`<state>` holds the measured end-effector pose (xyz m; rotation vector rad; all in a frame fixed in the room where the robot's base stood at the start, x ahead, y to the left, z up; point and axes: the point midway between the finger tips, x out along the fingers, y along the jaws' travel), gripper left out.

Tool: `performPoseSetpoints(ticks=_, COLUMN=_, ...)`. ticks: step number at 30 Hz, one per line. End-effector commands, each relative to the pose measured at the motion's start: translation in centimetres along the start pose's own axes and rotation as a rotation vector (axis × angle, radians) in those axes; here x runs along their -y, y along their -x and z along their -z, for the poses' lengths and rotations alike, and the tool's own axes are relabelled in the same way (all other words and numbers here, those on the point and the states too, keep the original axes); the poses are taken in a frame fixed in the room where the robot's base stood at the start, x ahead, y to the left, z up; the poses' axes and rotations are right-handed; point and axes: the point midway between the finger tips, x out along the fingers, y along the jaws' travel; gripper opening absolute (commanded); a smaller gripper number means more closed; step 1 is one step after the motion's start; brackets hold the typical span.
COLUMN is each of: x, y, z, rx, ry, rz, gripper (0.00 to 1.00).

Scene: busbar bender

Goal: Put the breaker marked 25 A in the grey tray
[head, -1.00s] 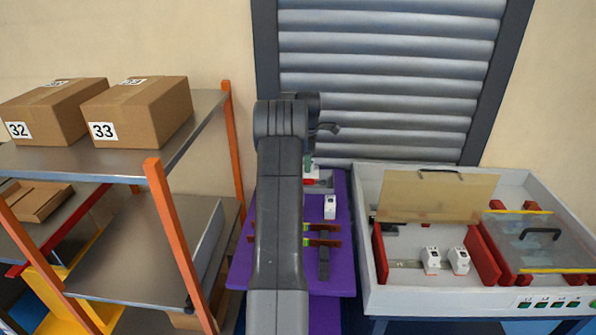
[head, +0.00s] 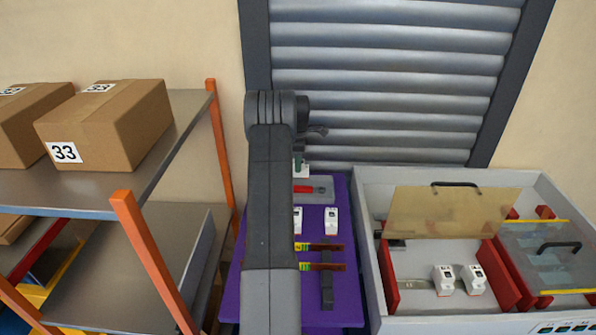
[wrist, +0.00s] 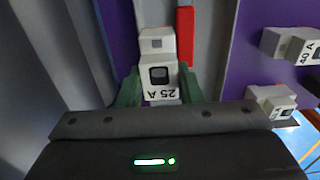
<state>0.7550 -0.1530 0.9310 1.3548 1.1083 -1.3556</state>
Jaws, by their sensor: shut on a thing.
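The breaker marked 25 A (wrist: 160,75) is white with a dark switch and sits between the green fingertips of my gripper (wrist: 158,90) in the wrist view. My gripper is shut on it. In the head view my arm hides most of my gripper (head: 299,160), and a bit of white shows just below its green tips. The grey tray (head: 322,197) lies at the back of the purple mat, with a red item (head: 303,189) in it. The held breaker is at the tray's back left in the head view; I cannot tell whether it touches the tray.
Other white breakers stand on the purple mat (head: 345,285), one (head: 331,221) clear and one (head: 298,219) partly behind my arm. The wrist view shows one marked 40 A (wrist: 296,45).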

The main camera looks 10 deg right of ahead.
Motion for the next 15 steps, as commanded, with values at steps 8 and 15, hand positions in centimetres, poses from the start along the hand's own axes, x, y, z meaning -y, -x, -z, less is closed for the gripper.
performPoseSetpoints(ticks=8, x=0.1, y=-3.2, z=0.0, rx=0.0, ry=0.0, rz=0.003, gripper=0.05)
performPoseSetpoints(ticks=15, x=0.0, y=-3.8, z=0.0, rx=0.0, ry=0.0, rz=-0.001, gripper=0.05)
